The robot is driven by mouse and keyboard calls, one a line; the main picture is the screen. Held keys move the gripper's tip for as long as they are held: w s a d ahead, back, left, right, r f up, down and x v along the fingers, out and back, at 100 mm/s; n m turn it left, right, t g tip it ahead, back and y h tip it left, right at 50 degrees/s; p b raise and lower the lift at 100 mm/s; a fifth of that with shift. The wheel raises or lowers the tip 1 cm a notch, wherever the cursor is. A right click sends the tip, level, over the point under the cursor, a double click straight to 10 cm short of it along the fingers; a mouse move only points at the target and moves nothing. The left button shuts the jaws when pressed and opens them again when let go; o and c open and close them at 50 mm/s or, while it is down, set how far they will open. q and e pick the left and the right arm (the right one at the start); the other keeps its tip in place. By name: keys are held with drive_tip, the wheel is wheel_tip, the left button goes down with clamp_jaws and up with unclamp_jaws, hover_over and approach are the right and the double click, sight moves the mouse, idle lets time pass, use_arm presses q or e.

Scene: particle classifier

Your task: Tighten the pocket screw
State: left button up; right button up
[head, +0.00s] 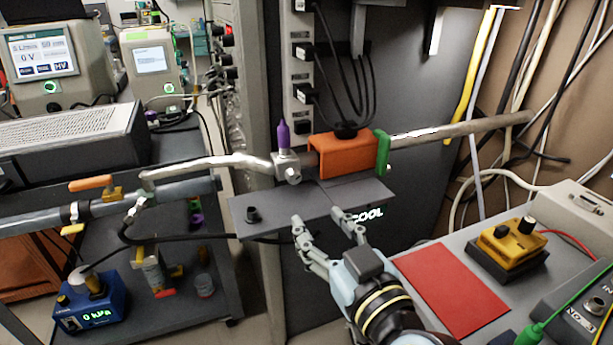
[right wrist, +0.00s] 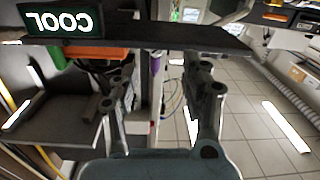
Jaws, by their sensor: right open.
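I cannot tell for sure which part is the pocket screw. A small black knob (head: 252,214) stands upright on the left end of a flat grey plate (head: 290,203). A purple pointed piece (head: 284,134) stands on a metal fitting (head: 287,167) behind the plate; purple also shows in the right wrist view (right wrist: 156,66). My left gripper is not in view.
An orange cover (head: 342,156) and green clamp (head: 382,151) sit on the pipe behind the plate. A red mat (head: 452,289) and yellow box (head: 508,241) lie on the right bench. A blue gauge (head: 88,302) stands lower left. Black cables hang behind.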

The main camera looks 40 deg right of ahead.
sight(296, 180)
drive_tip(key=w+r+p, duration=0.1)
drive_tip(key=w+d+r, duration=0.1)
drive_tip(key=w, duration=0.1)
drive_tip(key=shift+p, duration=0.35)
drive_tip(key=x, duration=0.4)
drive_tip(key=p+x, duration=0.1)
drive_tip(key=x, duration=0.2)
drive_tip(key=shift+w+d+f, duration=0.1)
drive_tip(key=shift+w+f, duration=0.15)
drive_tip(key=shift+w, duration=0.15)
drive_tip(key=shift+c, duration=0.4)
clamp_jaws()
